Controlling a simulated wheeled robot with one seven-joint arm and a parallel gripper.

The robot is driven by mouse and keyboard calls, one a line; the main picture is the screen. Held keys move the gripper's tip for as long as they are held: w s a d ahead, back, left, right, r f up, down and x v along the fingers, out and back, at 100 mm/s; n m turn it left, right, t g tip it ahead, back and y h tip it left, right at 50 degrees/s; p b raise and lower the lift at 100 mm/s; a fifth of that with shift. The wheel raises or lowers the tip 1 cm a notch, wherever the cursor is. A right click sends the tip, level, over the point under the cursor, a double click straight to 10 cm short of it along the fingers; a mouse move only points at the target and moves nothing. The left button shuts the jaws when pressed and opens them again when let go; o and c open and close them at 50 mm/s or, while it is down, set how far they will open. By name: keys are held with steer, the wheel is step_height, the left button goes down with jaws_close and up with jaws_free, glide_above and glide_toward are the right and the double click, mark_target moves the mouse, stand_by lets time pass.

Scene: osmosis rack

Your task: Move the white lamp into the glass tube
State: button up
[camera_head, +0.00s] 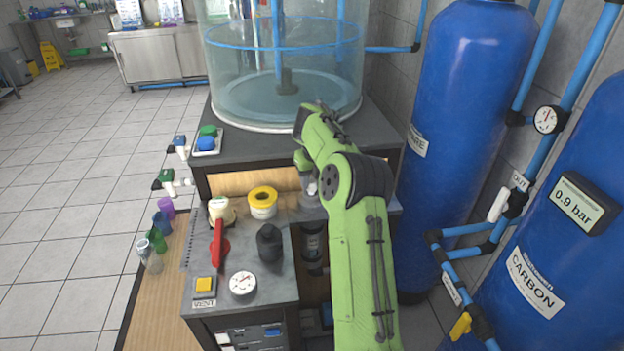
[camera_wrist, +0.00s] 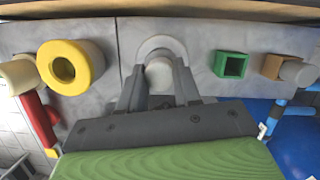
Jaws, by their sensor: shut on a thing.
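The white lamp (camera_wrist: 159,77) shows as a pale round end between the two fingers of my gripper (camera_wrist: 160,70) in the wrist view. My gripper is shut on it. A pale, translucent ring (camera_wrist: 160,43) surrounds the lamp's far side; it looks like the rim of the glass tube. I cannot tell whether the lamp is inside this rim or just above it. In the head view my green arm hides most of the gripper and lamp.
A green square socket (camera_wrist: 231,65) and a brown block (camera_wrist: 272,67) lie right of the gripper. Blue tanks (camera_head: 469,110) stand at right.

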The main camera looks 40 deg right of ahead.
steer(key=shift+f+b, duration=0.35)
steer(key=shift+f, duration=0.15)
steer(key=o, duration=1.3)
steer(key=shift+r, duration=0.1)
step_height(320, 180, up, 8)
steer(key=p, duration=0.7)
steer(key=shift+r+p, duration=0.2)
steer(key=shift+p, duration=0.1)
steer(key=shift+f, duration=0.15)
